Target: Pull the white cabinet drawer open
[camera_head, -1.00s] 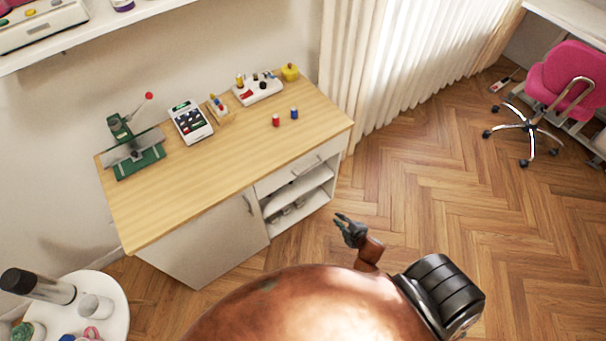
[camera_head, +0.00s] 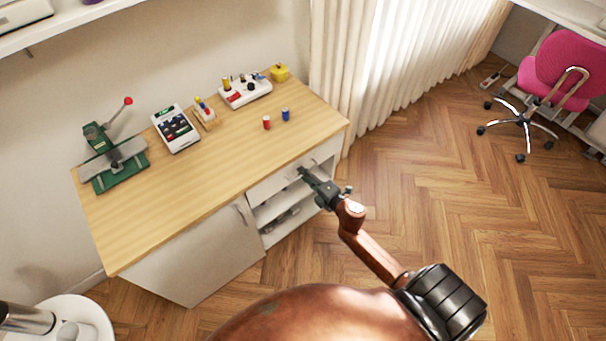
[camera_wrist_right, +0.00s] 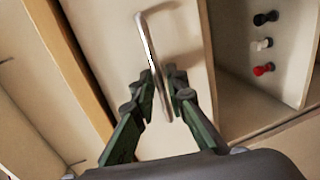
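The white cabinet's top drawer (camera_head: 268,189) sits under the wooden worktop, above open shelves. It looks closed in the head view. My right gripper (camera_head: 302,173) is at the drawer front, and its arm reaches in from the lower right. In the right wrist view, the thin metal drawer handle (camera_wrist_right: 149,46) stands out from the pale drawer front (camera_wrist_right: 190,45). The two fingers of my right gripper (camera_wrist_right: 161,80) lie on either side of the handle, with little gap at the tips. Whether they press on it is unclear. My left gripper is not in view.
The worktop (camera_head: 215,185) holds a green press (camera_head: 118,168), a card terminal (camera_head: 175,129) and two small spools. A cabinet door (camera_head: 200,258) is left of the drawer. A round white table (camera_head: 95,318) stands lower left. Floor right of the cabinet is clear up to the pink chair (camera_head: 560,70).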

